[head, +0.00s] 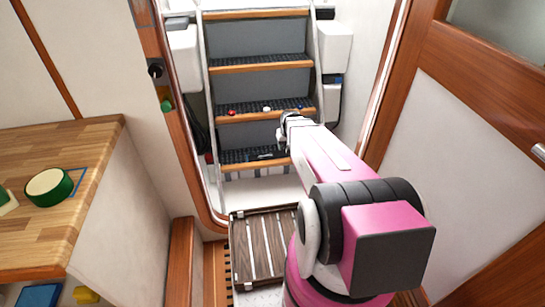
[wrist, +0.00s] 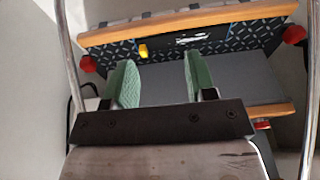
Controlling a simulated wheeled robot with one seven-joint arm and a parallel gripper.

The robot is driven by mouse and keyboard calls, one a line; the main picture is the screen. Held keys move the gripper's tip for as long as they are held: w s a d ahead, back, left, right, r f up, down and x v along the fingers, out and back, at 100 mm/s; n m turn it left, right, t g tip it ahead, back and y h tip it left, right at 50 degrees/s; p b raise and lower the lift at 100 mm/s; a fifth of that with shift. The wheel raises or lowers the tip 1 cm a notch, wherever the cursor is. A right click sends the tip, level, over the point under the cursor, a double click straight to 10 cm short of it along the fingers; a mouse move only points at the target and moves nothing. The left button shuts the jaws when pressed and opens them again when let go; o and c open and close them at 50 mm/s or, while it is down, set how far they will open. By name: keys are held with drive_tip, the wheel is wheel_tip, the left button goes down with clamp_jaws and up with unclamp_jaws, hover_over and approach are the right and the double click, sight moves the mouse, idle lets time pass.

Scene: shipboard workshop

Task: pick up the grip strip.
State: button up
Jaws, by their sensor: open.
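A dark strip with a white mark (wrist: 197,39), which looks like the grip strip, lies on a patterned step tread in the wrist view. In the head view a small pale mark (head: 265,156) on the lower tread seems to be the same thing. My gripper (wrist: 160,82) is open, with its two green pads apart and nothing between them. The strip lies beyond the fingertips, a little right of the middle of the gap. In the head view my gripper (head: 284,131) is small and partly hidden by my arm, in front of the steps.
The steps have wooden nosings (head: 260,68) and metal side rails (wrist: 68,45). A yellow piece (wrist: 143,50) is left of the strip, with red pieces (wrist: 88,64) at the sides. Small red, white and blue things sit on a higher tread. A slatted grating (head: 262,245) lies below.

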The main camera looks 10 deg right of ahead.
drive_tip(key=w+d+f, duration=0.2)
drive_tip(key=w+f, duration=0.2)
drive_tip(key=w, duration=0.1)
drive_tip(key=w+d+f+t, duration=0.1)
drive_tip(key=w+d+f, duration=0.1)
drive_tip(key=w+f, duration=0.3)
drive_tip(key=w+d+f+t, duration=0.1)
drive_tip(key=w+d+f, duration=0.1)
drive_tip(key=w+f, duration=0.3)
drive_tip(key=shift+w+d, duration=0.1)
drive_tip(key=shift+d, duration=0.3)
drive_tip(key=x, duration=0.5)
drive_tip(key=shift+w, duration=0.2)
drive_tip(key=shift+r, duration=0.1)
clamp_jaws()
